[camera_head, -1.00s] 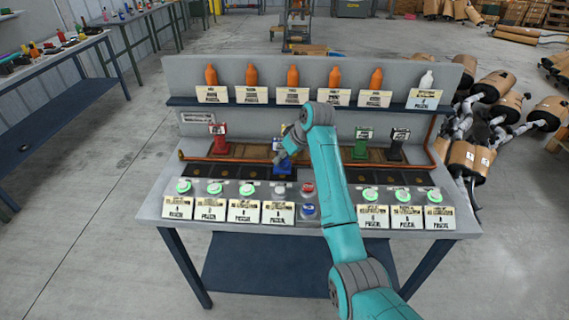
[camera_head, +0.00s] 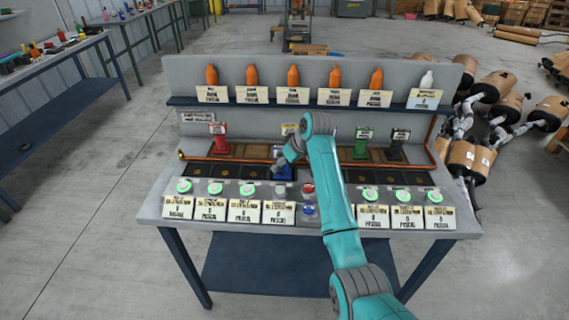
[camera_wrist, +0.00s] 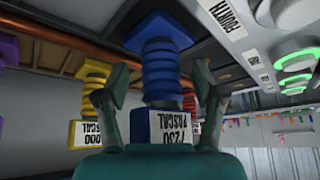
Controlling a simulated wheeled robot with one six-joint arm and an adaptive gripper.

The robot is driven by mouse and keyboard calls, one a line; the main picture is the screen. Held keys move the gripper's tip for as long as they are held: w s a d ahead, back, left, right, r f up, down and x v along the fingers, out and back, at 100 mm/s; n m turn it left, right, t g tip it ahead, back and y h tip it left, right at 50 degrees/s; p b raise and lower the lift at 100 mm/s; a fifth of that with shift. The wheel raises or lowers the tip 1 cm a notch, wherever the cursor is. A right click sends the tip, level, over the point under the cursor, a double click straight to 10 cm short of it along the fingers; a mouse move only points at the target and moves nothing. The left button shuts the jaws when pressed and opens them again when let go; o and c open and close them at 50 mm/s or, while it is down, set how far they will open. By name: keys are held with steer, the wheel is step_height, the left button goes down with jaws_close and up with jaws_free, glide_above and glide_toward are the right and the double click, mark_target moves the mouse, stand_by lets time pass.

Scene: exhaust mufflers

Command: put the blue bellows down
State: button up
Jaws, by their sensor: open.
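The blue bellows (camera_head: 283,173) stands in the front row of dark plates on the bench, partly hidden by my arm in the head view. In the wrist view, which is upside down, the blue bellows (camera_wrist: 160,70) is upright with its base on a dark plate and a label block reading PASCAL at its top. My gripper (camera_wrist: 160,68) is open, with one finger on each side of the bellows and gaps visible between them. In the head view my gripper (camera_head: 281,162) is at the bellows, its fingers too small to read.
A yellow bellows (camera_wrist: 96,80) stands beside it. Red (camera_head: 218,141), green (camera_head: 362,142) and black (camera_head: 399,144) bellows stand along the back row by a copper pipe (camera_head: 240,160). Lit green buttons (camera_head: 184,186) line the front. Orange bottles (camera_head: 211,75) stand on the shelf above.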

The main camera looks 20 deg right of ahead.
steer(key=v, duration=1.2)
steer(key=shift+s+d, duration=0.1)
